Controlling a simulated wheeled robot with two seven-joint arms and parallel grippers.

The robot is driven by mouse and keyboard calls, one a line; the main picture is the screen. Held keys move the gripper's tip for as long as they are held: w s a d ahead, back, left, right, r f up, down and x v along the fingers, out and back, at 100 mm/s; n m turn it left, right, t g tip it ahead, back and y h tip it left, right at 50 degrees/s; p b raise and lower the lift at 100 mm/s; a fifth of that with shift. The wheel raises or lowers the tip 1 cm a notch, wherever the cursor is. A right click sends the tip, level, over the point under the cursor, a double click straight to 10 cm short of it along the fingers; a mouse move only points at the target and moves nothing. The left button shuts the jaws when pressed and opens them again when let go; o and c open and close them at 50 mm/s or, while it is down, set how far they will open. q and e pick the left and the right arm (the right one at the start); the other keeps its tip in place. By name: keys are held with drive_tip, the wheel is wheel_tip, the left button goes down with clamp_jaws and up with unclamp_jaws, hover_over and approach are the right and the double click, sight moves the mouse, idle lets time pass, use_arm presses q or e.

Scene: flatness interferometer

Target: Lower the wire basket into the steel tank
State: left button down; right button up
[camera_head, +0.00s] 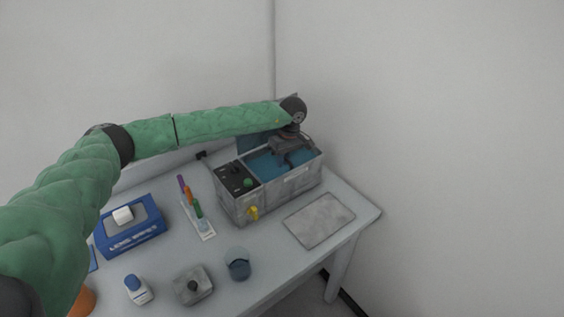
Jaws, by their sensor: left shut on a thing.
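The steel tank (304,179) is a grey box at the back right of the table, with blue liquid (263,168) inside its open top. Its left part carries a dark control panel with a green knob (248,183), and a yellow tap (254,212) is on its front. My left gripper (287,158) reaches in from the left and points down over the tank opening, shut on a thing. The wire basket is too small and dark to make out clearly; what shows of the hold is at the gripper's tips, within the opening. My right gripper is not in view.
A grey flat mat (320,220) lies right of the tank. A wall is behind.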

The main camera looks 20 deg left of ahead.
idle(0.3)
use_arm(q)
drive_tip(key=shift+f, duration=0.1)
drive_tip(key=shift+f, duration=0.1)
idle(0.3)
drive_tip(key=shift+f+b, duration=0.45)
drive_tip(key=shift+b, duration=0.25)
drive_tip(key=c, duration=1.4)
unclamp_jaws()
